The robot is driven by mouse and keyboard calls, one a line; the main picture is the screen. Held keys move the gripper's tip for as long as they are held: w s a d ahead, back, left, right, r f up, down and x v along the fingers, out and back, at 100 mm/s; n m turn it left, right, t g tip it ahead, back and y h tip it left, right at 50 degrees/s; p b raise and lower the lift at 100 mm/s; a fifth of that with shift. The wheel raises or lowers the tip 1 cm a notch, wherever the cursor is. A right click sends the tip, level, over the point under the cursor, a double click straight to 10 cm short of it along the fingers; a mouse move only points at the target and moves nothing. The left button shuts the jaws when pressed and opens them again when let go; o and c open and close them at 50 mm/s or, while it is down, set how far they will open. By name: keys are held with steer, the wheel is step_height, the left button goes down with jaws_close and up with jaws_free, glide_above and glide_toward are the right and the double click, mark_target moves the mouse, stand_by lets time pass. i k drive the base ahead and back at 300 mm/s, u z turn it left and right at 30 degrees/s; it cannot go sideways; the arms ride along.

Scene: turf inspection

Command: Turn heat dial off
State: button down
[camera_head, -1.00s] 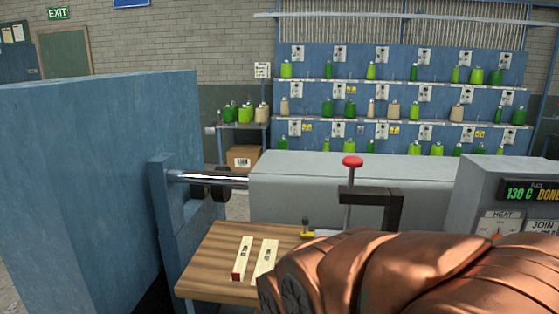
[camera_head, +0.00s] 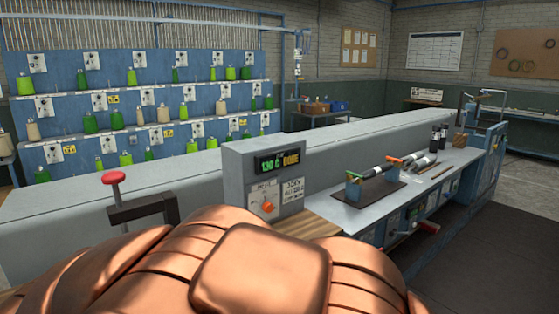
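The heat dial is an orange knob (camera_head: 268,207) on a white plate marked HEAT. It sits low on the left of the front face of a grey control box (camera_head: 236,180), near the middle of the view. A display (camera_head: 279,161) above it reads 130 C DONE in green and orange. The dial's exact pointing is too small to tell. My copper-coloured arm covers the bottom of the view, below and in front of the box. My gripper is not in view.
A red-knobbed lever (camera_head: 114,178) on a dark bracket stands left of the box. A wooden board (camera_head: 312,224) lies at its foot. A bench (camera_head: 450,167) with a small rack (camera_head: 375,183) and dark bottles (camera_head: 439,136) extends right. Dark floor (camera_head: 480,250) at the right is clear.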

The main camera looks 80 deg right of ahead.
mark_target(268, 207)
steer(key=z, duration=2.45)
